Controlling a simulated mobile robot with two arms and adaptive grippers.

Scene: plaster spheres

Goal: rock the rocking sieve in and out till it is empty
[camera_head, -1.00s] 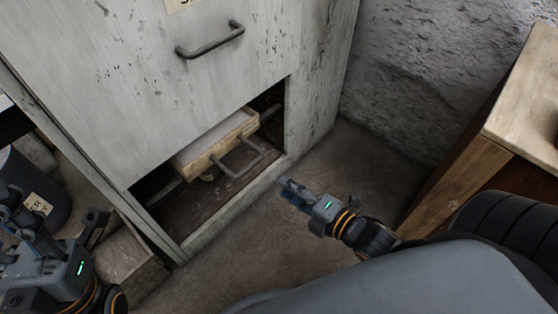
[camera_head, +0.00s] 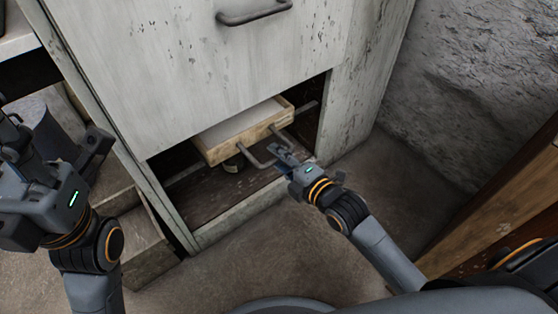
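The rocking sieve (camera_head: 214,155) is a shallow wooden-framed tray in the low opening of a pale cabinet. A flat white surface shows inside its frame; I cannot tell how much powder lies there. A grey bar handle (camera_head: 255,162) juts from its front. My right gripper (camera_head: 285,156) is at the right part of this handle, with its fingertips overlapping it in the picture. Whether the fingers are closed around the bar I cannot tell. My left gripper (camera_head: 58,142) is at the left, away from the sieve, with its fingers spread and nothing seen between them.
The cabinet (camera_head: 190,85) has another bar handle (camera_head: 255,14) higher on its front. A small round object (camera_head: 232,164) sits under the sieve. A dark bin (camera_head: 48,133) stands at the left, partly behind my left gripper. A wooden piece of furniture (camera_head: 500,215) stands at the right.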

